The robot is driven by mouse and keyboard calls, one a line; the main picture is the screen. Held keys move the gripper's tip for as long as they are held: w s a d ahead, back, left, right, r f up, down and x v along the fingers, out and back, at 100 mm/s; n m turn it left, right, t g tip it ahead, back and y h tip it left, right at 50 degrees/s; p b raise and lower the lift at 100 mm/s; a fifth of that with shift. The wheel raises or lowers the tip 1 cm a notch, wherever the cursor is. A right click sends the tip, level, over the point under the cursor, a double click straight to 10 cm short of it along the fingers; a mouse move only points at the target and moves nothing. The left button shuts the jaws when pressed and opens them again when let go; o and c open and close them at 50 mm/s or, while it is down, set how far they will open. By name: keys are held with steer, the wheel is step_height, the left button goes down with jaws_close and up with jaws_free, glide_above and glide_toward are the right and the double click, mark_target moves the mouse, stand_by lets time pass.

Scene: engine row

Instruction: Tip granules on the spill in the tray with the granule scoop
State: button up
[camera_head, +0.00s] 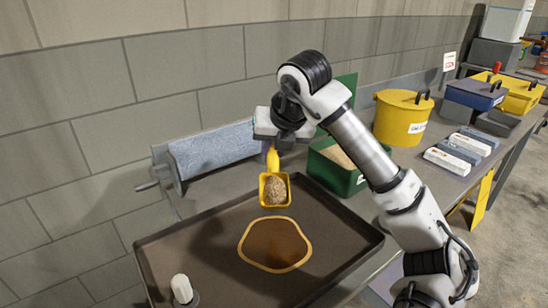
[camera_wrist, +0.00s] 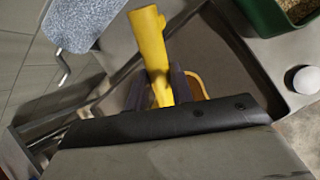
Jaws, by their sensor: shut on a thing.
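A yellow granule scoop (camera_head: 275,188), filled with tan granules, hangs above the far side of the dark tray (camera_head: 190,243). My gripper (camera_head: 274,147) is shut on the scoop's handle, which also shows in the wrist view (camera_wrist: 152,52) between the fingers. The scoop looks about level, and its granules are hidden in the wrist view. The brown spill (camera_head: 275,244) with a lighter rim lies in the middle of the tray. It is just nearer than the scoop in the head view. I see no granules on the spill.
A green granule bin (camera_head: 338,176) with its lid up stands behind the tray at the right. A grey roll (camera_head: 212,148) lies along the wall. A white-topped object (camera_head: 182,289) stands at the tray's near left. A yellow bucket (camera_head: 402,118) stands farther right.

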steer(key=s+t+b, duration=0.2)
steer(key=b, duration=0.2)
steer(key=shift+d+t, duration=0.1)
steer(key=shift+t, duration=0.2)
steer(key=s+t+b, duration=0.3)
steer(key=s+b, duration=0.1)
steer(key=b, duration=0.5)
steer(key=shift+d+f+n+t+y, duration=0.1)
steer(key=shift+n+t+y, duration=0.2)
steer(key=shift+y, duration=0.1)
steer(key=s+t+b, duration=0.1)
steer(key=b, duration=0.2)
steer(key=shift+s+t, duration=0.25)
steer(key=shift+t, duration=0.05)
steer(key=shift+s+r+b, duration=0.1)
steer(key=shift+r+b, duration=0.15)
steer(key=shift+b, duration=0.1)
step_height(320, 180, up, 5)
steer(key=p, duration=0.3)
